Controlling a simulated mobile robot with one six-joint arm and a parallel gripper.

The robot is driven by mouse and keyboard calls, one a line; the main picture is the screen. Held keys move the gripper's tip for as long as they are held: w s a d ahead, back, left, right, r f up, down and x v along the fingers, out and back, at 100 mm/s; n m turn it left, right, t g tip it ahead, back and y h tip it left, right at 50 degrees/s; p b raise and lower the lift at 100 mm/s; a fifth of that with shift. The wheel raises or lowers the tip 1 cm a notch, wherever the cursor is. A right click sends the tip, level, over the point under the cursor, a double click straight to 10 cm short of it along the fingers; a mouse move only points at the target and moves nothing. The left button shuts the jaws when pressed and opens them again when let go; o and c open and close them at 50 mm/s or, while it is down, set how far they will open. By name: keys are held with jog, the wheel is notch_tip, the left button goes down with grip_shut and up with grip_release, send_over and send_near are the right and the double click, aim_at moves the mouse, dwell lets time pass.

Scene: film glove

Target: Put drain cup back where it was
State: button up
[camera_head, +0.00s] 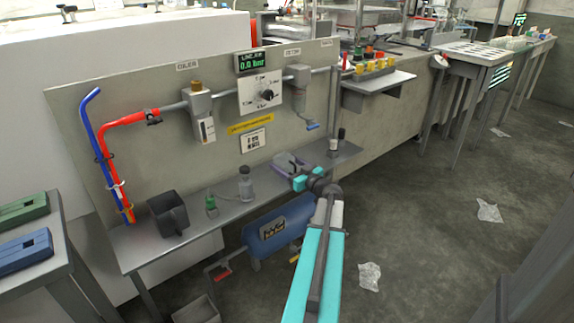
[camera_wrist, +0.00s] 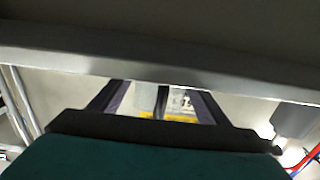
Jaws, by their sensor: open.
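A dark grey, open-topped square cup (camera_head: 168,213), which looks like the drain cup, stands upright on the left part of the narrow metal shelf (camera_head: 222,218). My gripper (camera_head: 287,163) is over the right part of the shelf, well apart from that cup. In the wrist view my gripper (camera_wrist: 157,92) has its two dark fingers spread, with a gap between them. A pale grey cylindrical shape (camera_wrist: 147,97) shows in line with the gap; I cannot tell how far away it is. The wrist picture appears upside down.
A green-topped piece (camera_head: 211,205) and a grey bottle-like item (camera_head: 245,183) stand on the shelf between cup and gripper. The oiler (camera_head: 200,115) and red hose (camera_head: 110,150) are on the panel above. A blue tank (camera_head: 285,222) is below the shelf.

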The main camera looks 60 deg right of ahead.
jog(key=shift+s+r+p, duration=0.1)
jog(key=shift+r+p, duration=0.15)
jog(key=shift+p, duration=0.2)
jog(key=v, duration=1.1)
jog(key=shift+s+a, duration=0.2)
jog(key=shift+s, duration=0.15)
jog(key=shift+s, duration=0.1)
